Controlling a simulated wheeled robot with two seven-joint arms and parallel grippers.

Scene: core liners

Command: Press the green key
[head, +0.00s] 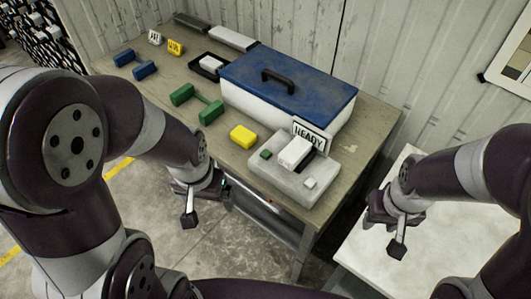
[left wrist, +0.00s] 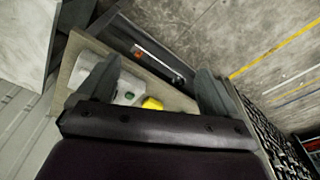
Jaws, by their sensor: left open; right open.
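The green key (head: 265,154) is a small dark green block on the left part of a pale grey panel (head: 317,191) at the table's front right. The panel also bears a white block and a small white key (head: 309,183), with a READY sign (head: 309,137) behind. The green key also shows in the left wrist view (left wrist: 129,94), between the fingers and well beyond them. My left gripper (head: 190,219) is open and empty, in front of the table edge and left of the panel. My right gripper (head: 397,248) is open and empty, over the white surface at the right.
A yellow block (head: 243,136) lies just left of the panel. A blue-lidded white box (head: 287,87) with a black handle stands behind it. Green (head: 198,104) and blue (head: 136,65) dumbbell-shaped pieces lie further left. A white table (head: 360,243) stands at the right.

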